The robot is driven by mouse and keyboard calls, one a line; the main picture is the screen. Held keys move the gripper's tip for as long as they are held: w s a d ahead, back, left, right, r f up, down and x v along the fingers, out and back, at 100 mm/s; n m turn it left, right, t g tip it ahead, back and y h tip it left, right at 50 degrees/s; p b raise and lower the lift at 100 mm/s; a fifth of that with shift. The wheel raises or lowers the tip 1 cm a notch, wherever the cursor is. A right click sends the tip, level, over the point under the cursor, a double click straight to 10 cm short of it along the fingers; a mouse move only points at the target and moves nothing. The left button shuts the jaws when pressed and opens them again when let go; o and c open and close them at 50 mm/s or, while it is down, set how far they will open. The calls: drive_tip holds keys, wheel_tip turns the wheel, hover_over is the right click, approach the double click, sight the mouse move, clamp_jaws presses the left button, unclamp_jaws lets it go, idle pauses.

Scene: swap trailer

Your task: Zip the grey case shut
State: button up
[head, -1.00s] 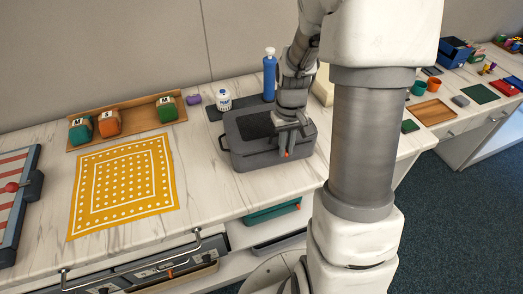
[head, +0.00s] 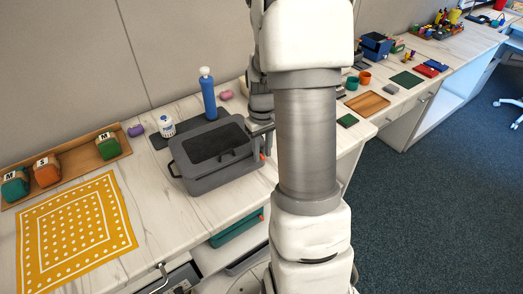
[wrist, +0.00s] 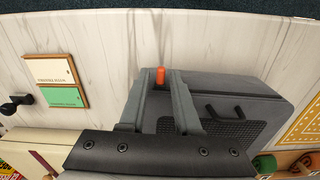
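My arm hides part of the case's right side. The seam is too small to read.
A blue bottle (head: 208,98) and white jar (head: 166,126) stand behind the case. A yellow dotted mat (head: 75,240) and a wooden tray (head: 75,158) of lettered blocks lie left. Small cards (wrist: 62,96) lie on the counter in the wrist view.

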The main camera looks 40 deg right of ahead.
sight(261, 156)
drive_tip(key=shift+o, duration=0.5)
wheel_tip(261, 156, up, 17)
drive_tip(key=p, duration=0.2)
drive_tip(key=shift+r, duration=0.2)
drive_tip(key=s+a+r+t, duration=0.2)
drive_tip(key=a+r+t, duration=0.2)
drive_tip(key=a+r, duration=0.6)
drive_tip(key=s+a+f+t, duration=0.1)
drive_tip(key=s+a+f, duration=0.3)
drive_tip(key=s+a, duration=0.4)
drive_tip(key=s, duration=0.3)
drive_tip(key=shift+s+a+n+t, duration=0.3)
drive_tip(key=shift+n, duration=0.1)
